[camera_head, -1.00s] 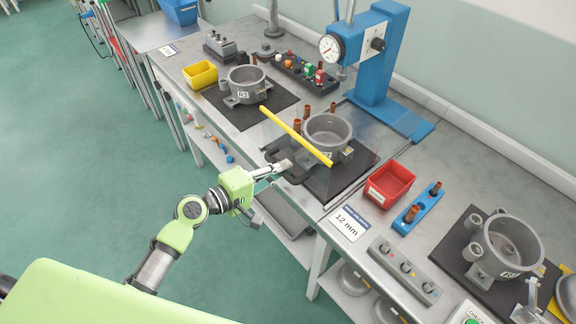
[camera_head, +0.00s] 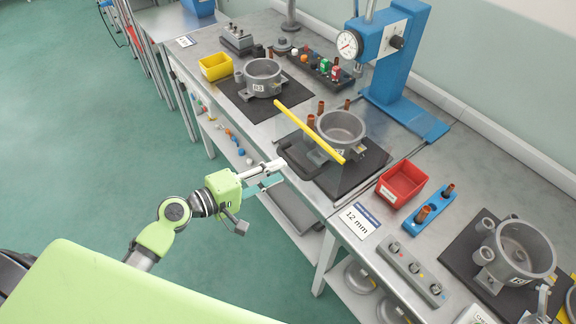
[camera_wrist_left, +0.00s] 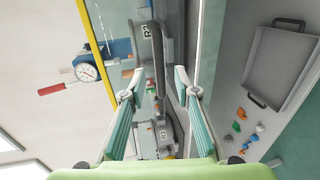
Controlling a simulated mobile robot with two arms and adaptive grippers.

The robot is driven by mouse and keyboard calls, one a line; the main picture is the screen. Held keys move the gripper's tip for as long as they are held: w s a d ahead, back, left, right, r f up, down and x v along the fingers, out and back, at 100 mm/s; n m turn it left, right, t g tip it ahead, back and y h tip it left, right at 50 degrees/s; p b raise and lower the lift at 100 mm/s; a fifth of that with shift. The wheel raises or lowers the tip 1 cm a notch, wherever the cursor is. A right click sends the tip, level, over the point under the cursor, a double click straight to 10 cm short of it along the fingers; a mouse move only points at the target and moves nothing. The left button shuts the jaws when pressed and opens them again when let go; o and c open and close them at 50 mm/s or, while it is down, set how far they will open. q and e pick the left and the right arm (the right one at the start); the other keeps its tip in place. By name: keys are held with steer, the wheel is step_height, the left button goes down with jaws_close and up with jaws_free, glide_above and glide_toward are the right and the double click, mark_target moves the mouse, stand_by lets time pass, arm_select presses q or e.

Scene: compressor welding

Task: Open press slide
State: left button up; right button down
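The blue press (camera_head: 399,60) with a round dial gauge stands at the back of the bench. In front of it a dark slide plate (camera_head: 364,172) carries a grey ring-shaped housing (camera_head: 341,128). The slide's dark handle (camera_head: 297,160) juts from its front left edge, under a clear panel with a yellow top edge (camera_head: 310,132). My left gripper (camera_head: 274,174) is open and empty, just left of the handle and apart from it. In the left wrist view its fingers (camera_wrist_left: 158,88) are spread, with the dark handle (camera_wrist_left: 166,45) beyond them. My right gripper is not in view.
Another housing (camera_head: 263,76) sits on a black mat at left, beside a yellow bin (camera_head: 215,67). A red bin (camera_head: 402,184), a blue holder (camera_head: 428,208) and a third housing (camera_head: 515,250) stand at right. A tray (camera_head: 293,208) lies on the lower shelf. The green floor at left is free.

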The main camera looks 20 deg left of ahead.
arm_select(q)
steer(key=v, duration=0.6)
stand_by(0.3)
steer(key=s+a+f+m+g+y, duration=0.1)
steer(key=s+a+f+g+y, duration=0.15)
steer(key=f, duration=0.85)
steer(key=s+a+f+m+g+y, duration=0.15)
steer(key=s+f, duration=0.25)
steer(key=f, duration=0.8)
steer(key=s+a+f+g+y, duration=0.1)
steer(key=s+a+f+y, duration=0.2)
steer(key=f, duration=0.8)
steer(key=s+d+f+m+g, duration=0.1)
steer(key=s+f+m+g, duration=0.1)
steer(key=s+f, duration=0.4)
steer(key=s+d+f+m+g+y, duration=0.1)
steer(key=s+f+m, duration=0.4)
steer(key=s, duration=0.7)
steer(key=s+d+f+m+g+y, duration=0.1)
steer(key=s+d+f+m+g, duration=0.2)
steer(key=s+f, duration=0.5)
steer(key=shift+s+m+g, duration=0.3)
steer(key=shift+s+m, duration=0.15)
steer(key=shift+s, duration=0.7)
steer(key=shift+d, duration=0.1)
